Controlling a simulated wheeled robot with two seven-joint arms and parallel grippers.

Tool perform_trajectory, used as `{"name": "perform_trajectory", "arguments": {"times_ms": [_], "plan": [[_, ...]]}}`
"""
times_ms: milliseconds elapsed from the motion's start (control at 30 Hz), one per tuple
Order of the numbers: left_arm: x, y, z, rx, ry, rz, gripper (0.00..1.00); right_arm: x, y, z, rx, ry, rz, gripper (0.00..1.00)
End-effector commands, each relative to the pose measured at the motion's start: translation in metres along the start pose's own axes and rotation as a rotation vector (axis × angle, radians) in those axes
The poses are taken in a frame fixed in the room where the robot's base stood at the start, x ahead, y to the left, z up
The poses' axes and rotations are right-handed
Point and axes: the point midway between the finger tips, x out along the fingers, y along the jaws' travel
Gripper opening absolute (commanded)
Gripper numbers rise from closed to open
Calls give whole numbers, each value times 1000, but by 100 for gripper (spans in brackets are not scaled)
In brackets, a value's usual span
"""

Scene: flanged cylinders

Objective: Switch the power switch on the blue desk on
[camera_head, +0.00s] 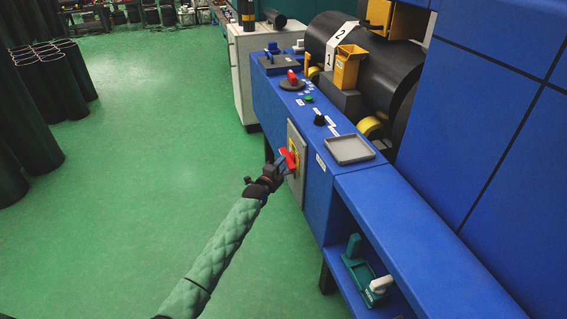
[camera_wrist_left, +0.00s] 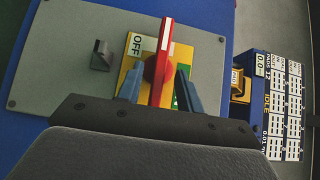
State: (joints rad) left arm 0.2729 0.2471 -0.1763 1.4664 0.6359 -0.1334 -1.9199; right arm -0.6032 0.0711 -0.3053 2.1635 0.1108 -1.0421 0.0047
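The power switch is a red rotary handle (camera_head: 291,158) on a yellow plate, set in a grey panel (camera_head: 297,178) on the front of the blue desk (camera_head: 318,185). In the left wrist view the red handle (camera_wrist_left: 162,62) points up, with a white OFF label (camera_wrist_left: 141,45) at its upper left and a green patch (camera_wrist_left: 182,100) at its lower right. My left gripper (camera_head: 282,165) is at the handle. In the left wrist view its fingers (camera_wrist_left: 158,80) stand apart on either side of the handle, with gaps visible. My right gripper is not in view.
On the desk top are a grey tray (camera_head: 350,149), a black knob (camera_head: 319,120) and a red-handled control (camera_head: 292,78). A large dark cylinder (camera_head: 390,70) lies behind. Dark tubes (camera_head: 50,80) stand at left. Green floor (camera_head: 150,130) is clear between.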

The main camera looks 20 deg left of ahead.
Motion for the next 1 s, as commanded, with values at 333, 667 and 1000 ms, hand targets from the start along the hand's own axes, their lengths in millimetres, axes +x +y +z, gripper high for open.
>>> {"name": "perform_trajectory", "arguments": {"times_ms": [333,667,1000], "plan": [[21,0,0,-2,0,0,36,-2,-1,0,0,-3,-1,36],[21,0,0,-1,0,0,19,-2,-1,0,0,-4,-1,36],[21,1,0,0,0,0,0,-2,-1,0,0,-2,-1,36]]}}
